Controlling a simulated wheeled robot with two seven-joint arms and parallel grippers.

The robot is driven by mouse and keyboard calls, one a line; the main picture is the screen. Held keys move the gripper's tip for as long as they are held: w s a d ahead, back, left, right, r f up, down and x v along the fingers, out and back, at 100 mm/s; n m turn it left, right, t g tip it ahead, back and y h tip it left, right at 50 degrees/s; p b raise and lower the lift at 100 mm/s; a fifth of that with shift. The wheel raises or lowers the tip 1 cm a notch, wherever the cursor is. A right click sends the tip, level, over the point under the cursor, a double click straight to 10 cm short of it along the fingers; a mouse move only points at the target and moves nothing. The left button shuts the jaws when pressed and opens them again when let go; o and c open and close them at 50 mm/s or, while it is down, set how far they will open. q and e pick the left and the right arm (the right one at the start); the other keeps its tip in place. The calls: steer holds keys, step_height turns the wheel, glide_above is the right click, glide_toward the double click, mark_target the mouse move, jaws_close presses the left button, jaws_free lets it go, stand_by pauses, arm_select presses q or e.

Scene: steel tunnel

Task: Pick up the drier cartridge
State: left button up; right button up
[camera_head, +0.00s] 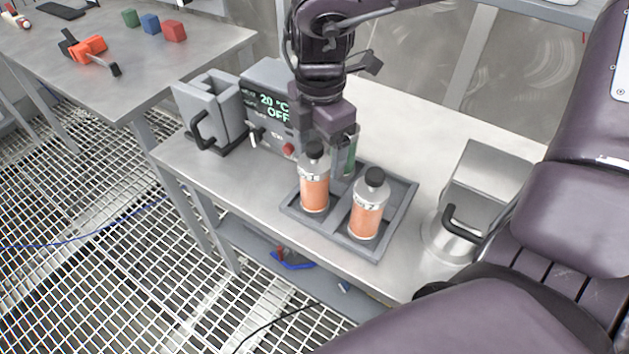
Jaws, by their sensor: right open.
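A grey tray (333,232) on the steel bench holds two bottles with black caps and orange lower parts, a left one (315,185) and a right one (369,208). A slim green cylinder (350,160) stands behind them, partly hidden. I cannot tell from labels which of these is the drier cartridge. My right gripper (330,143) comes down from the top, pointing downward over the back left of the tray. It is open, its fingers just behind the left bottle's cap and close to the green cylinder; contact is unclear. My left gripper is not in view.
A grey device with a green display (273,104) and a grey holder with a dark handle (208,112) stand left of the tray. A steel container (486,190) with a black handle stands right. Another table (130,75) holds coloured blocks and an orange tool. The bench behind the tray is clear.

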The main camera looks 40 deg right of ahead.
mark_target(315, 161)
steer(key=f, duration=0.5)
steer(key=shift+w+a+f, duration=0.1)
steer(key=shift+w+a, duration=0.05)
steer(key=shift+a, duration=0.2)
steer(key=shift+c, duration=0.2)
steer(key=c, duration=1.2)
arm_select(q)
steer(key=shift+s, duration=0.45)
arm_select(e)
steer(key=shift+c, duration=0.3)
